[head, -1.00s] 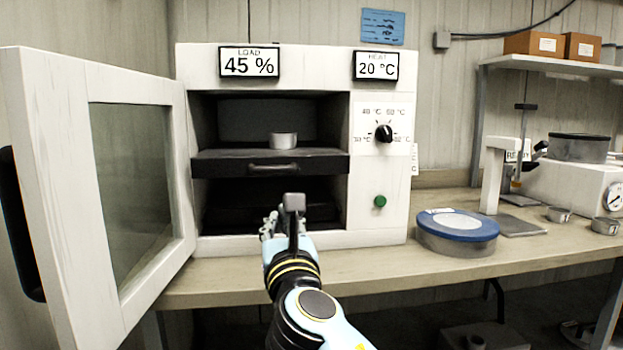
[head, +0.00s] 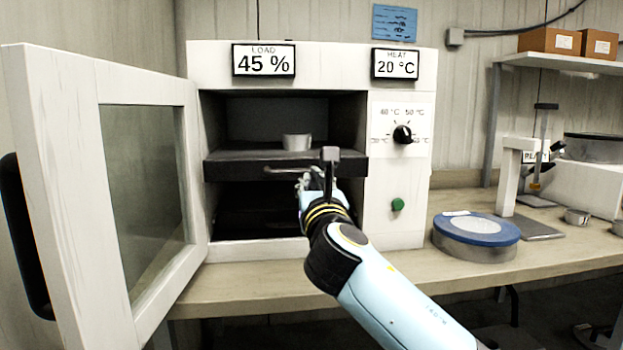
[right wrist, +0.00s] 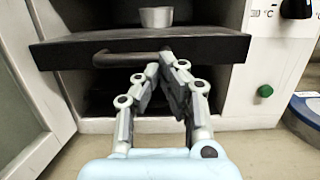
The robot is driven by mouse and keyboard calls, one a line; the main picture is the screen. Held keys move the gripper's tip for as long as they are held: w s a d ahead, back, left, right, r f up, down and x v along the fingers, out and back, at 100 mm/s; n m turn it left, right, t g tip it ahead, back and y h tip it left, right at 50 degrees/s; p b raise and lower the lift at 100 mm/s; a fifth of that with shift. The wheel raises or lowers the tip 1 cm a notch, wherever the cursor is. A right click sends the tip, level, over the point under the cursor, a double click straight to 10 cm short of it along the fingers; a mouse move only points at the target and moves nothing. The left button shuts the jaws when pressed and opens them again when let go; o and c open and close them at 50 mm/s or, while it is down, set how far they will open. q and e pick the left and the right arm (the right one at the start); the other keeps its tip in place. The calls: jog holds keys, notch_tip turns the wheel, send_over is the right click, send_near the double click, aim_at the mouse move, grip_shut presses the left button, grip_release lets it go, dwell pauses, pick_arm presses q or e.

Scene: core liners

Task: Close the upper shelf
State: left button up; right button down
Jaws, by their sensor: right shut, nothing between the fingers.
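The upper shelf (head: 235,166) is a dark drawer-like tray in the white oven (head: 318,58). In the right wrist view its front (right wrist: 215,48) sticks out past the oven's face. A bar handle (right wrist: 130,58) is on that front, and a small metal cup (head: 296,142) stands on the shelf. My right gripper (head: 312,172) is shut and empty. In the right wrist view its fingertips (right wrist: 166,62) are at the right end of the handle, close to the shelf front; I cannot tell if they touch. My left gripper is not in view.
The oven door (head: 70,120) stands wide open to the left. A dark lower shelf (head: 250,222) is inside below. A blue-lidded round container (head: 476,236) sits on the bench to the right. The oven has a dial (head: 402,134) and a green button (head: 397,204).

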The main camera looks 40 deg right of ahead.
aim_at(284, 158)
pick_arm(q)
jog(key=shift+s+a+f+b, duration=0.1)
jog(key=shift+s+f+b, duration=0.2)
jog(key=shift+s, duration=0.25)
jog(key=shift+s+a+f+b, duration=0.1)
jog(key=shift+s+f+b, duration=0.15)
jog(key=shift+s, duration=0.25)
pick_arm(e)
jog(key=f+x, duration=0.2)
jog(key=x, duration=1.1)
jog(key=shift+w+d, duration=0.35)
jog(key=shift+w, duration=0.2)
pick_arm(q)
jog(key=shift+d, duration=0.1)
